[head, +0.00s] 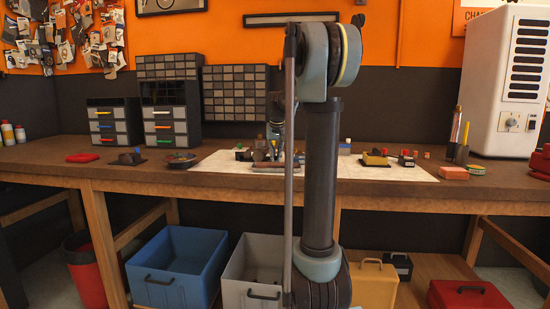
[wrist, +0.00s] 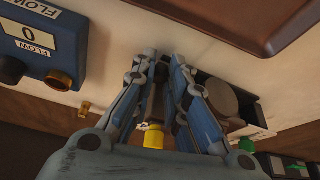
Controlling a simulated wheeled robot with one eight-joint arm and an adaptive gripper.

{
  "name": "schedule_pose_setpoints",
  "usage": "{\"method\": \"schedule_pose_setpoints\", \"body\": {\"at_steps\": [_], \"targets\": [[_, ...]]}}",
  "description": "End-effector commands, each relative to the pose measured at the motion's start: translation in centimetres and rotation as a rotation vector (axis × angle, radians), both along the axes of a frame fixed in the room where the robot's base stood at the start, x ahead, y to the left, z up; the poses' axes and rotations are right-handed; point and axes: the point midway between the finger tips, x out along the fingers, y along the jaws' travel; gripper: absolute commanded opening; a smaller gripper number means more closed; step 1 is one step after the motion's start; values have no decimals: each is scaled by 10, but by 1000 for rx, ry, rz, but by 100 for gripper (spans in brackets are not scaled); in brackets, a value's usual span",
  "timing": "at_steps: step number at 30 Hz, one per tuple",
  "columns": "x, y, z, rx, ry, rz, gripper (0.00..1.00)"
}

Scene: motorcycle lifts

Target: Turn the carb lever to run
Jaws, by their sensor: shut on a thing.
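My gripper (wrist: 158,62) points away from the wrist camera, its blue-grey fingers converging at the tips. The fingertips close on a small dark piece, mostly hidden between them, which looks like the carb lever. Right beside the fingers, in the wrist view, is a dark body with a round grey disc (wrist: 216,97), apparently the carburettor. No run marking is readable. In the head view my gripper (head: 274,150) is low over the pale mat on the bench, largely hidden by my arm, and the lever cannot be made out.
A blue box marked FLOW and 0 (wrist: 42,38) is at upper left in the wrist view; a brown tray (wrist: 252,22) is at upper right. A yellow cap (wrist: 154,137) shows between the fingers. On the bench (head: 130,172), a yellow-topped device (head: 375,158) stands farther right.

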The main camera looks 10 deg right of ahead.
Motion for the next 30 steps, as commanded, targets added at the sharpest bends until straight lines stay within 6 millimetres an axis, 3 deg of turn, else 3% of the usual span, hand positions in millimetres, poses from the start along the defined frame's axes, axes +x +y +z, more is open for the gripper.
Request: {"method": "schedule_pose_setpoints", "body": {"at_steps": [13,14,15,26,30], "targets": [[2,-1,0,0,-1,54,0],[2,-1,0,0,-1,54,18],[2,-1,0,0,-1,54,23],[1,-1,2,1,-1,53,23],[-3,-1,13,1,-1,53,23]]}}
